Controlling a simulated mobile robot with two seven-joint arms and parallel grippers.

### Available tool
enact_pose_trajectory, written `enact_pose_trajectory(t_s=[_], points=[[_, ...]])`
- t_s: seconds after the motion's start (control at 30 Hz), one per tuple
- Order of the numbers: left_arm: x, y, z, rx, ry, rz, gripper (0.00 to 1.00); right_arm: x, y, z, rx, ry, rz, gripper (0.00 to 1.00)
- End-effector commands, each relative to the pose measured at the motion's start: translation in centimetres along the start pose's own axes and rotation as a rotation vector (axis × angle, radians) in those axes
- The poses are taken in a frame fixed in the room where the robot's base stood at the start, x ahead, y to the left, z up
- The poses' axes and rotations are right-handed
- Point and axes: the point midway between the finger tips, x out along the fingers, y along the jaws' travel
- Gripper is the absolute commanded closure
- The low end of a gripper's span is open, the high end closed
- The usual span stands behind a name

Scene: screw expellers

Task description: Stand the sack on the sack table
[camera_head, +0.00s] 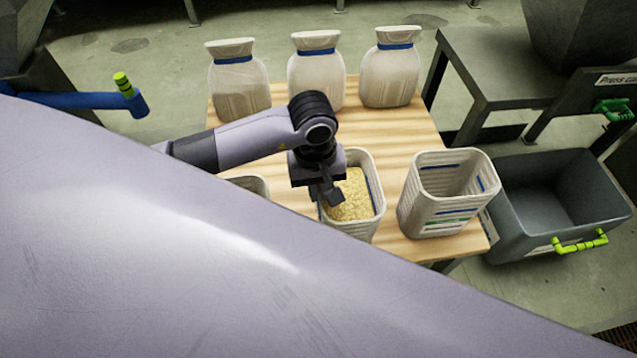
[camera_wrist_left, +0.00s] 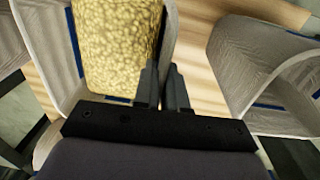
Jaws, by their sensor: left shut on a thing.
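The sack (camera_head: 372,187) is open-topped, white and woven with a blue band, and filled with yellowish grain-like contents. It is upright at the front middle of the wooden sack table (camera_head: 455,248); whether its base touches the wood is hard to tell. My left gripper (camera_head: 326,197) is shut on its rim. In the left wrist view the fingers of the left gripper (camera_wrist_left: 163,85) pinch the wall of the sack (camera_wrist_left: 169,30), with the contents on the left side. My own pale body hides the table's front left. My right gripper is not in view.
An empty open sack (camera_head: 450,190) stands to the right; another open sack (camera_head: 250,184) is partly hidden at left. Three tied sacks (camera_head: 316,75) line the back. A grey bin (camera_head: 555,200) with green handles stands right of the table. Bare wood lies between the rows.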

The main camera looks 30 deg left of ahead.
Motion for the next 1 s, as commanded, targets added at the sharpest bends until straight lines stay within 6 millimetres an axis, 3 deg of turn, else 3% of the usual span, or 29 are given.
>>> enact_pose_trajectory(t_s=[0.17,0.2,0.27,0.67,1.0], points=[[0.1,0.1,-0.1,0.0,0.004,0.007,1.0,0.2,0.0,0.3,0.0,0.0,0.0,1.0],[0.3,0.0,0.0,0.0,0.0,-0.001,0.79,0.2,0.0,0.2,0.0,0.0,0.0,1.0],[0.2,0.0,0.0,0.0,0.0,-0.001,0.64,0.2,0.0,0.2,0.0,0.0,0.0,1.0],[-0.4,0.0,0.0,0.0,-0.001,0.0,0.64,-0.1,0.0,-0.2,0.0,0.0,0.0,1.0],[-7.3,0.1,-0.1,0.001,0.005,0.002,0.64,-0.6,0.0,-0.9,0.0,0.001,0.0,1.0]])
